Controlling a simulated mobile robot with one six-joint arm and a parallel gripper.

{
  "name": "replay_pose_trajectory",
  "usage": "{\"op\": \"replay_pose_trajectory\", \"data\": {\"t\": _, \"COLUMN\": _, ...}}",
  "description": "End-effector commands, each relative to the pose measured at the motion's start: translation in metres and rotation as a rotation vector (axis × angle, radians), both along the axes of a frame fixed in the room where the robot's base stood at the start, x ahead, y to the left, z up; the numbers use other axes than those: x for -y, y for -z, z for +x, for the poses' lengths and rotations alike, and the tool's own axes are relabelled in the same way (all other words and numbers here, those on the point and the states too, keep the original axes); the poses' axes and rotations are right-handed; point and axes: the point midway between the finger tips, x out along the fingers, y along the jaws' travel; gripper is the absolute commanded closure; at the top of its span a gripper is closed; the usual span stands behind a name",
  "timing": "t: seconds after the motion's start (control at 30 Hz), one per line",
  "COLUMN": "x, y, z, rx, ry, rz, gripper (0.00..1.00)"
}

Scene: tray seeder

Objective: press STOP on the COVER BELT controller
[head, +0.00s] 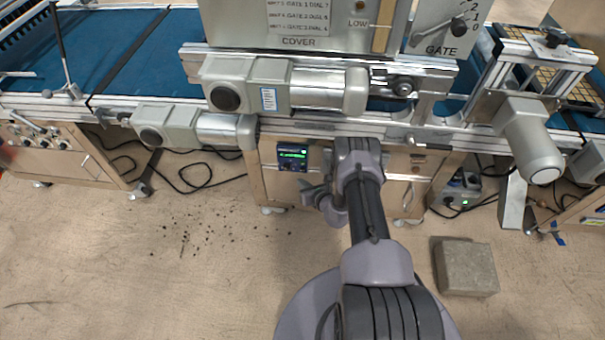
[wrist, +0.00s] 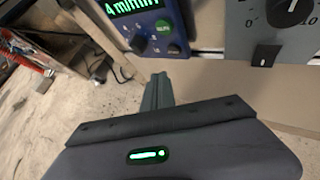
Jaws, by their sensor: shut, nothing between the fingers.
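A small blue controller (head: 291,156) with a lit green display is on the front of the wooden cabinet in the head view. In the wrist view the controller (wrist: 183,14) is cut off at the top; its display (wrist: 135,5) reads about "4 m/min". Below the display are a green button (wrist: 163,27) and dark round controls (wrist: 138,43). I cannot read a STOP or COVER BELT label. My gripper (head: 307,191) is shut and empty, just below and in front of the controller. In the wrist view its fingertips (wrist: 158,80) point toward the controller's lower edge, apparently apart from it.
A grey panel (wrist: 243,35) with a dial and a small switch is right of the controller in the wrist view. Motors (head: 245,85) and rails overhang the cabinet (head: 268,180). Cables lie at left on the floor. A stone block (head: 466,268) lies at right.

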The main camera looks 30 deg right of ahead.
Motion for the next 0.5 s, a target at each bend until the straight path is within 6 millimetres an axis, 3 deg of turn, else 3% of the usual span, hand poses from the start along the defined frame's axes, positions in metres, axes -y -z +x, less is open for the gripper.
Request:
{"op": "replay_pose_trajectory", "data": {"t": 0.2, "x": 0.011, "y": 0.0, "z": 0.016, "rx": 0.001, "ry": 0.0, "rz": 0.0, "gripper": 1.0}}
{"op": "replay_pose_trajectory", "data": {"t": 0.5, "x": 0.013, "y": -0.001, "z": 0.019, "rx": -0.001, "ry": 0.0, "rz": 0.0, "gripper": 1.0}}
